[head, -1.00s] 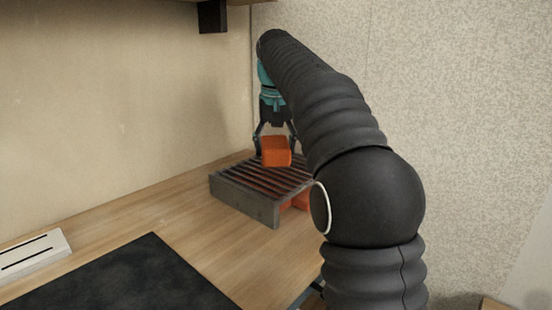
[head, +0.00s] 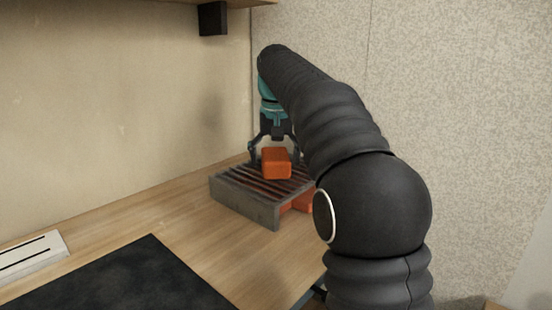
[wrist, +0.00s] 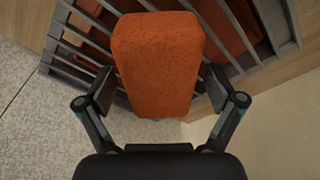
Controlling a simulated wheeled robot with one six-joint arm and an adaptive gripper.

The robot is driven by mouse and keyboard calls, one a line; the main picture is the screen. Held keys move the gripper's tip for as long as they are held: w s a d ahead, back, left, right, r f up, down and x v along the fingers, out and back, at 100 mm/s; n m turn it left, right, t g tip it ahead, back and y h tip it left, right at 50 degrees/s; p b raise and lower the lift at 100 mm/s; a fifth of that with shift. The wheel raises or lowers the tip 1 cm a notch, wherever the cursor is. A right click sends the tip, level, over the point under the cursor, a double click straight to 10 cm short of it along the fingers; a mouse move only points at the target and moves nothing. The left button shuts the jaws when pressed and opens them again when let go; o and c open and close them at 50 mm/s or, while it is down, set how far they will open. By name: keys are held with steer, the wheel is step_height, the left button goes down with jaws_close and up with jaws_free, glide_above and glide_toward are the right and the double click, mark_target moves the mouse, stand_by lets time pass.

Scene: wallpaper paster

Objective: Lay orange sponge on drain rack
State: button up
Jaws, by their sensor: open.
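The orange sponge (head: 276,163) rests on the slats of the grey drain rack (head: 246,203), near its back. In the wrist view the sponge (wrist: 157,62) lies between the two fingers of my gripper (wrist: 160,90), with a visible space on each side. My gripper (head: 270,150) is open and reaches down from above around the sponge. The rack's bars (wrist: 85,42) show beside and beyond the sponge in the wrist view. The sponge's underside is hidden.
A red-orange item (head: 300,203) lies under the rack's right side, partly hidden by my arm. A dark flat panel (head: 120,280) and a white strip with slots (head: 30,255) lie on the wooden counter (head: 190,235). Walls close in behind and right.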

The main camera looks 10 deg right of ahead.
mark_target(276, 156)
steer(key=r+p, duration=0.1)
steer(key=r, duration=0.2)
steer(key=s+r+p, duration=0.1)
steer(key=r, duration=0.3)
steer(key=r+p, duration=0.1)
steer(key=r, duration=0.2)
steer(key=shift+s+a+r+p, duration=0.1)
steer(key=shift+s+r+p, duration=0.1)
steer(key=shift+p, duration=0.2)
steer(key=shift+s+r, duration=0.15)
steer(key=shift+r, duration=0.75)
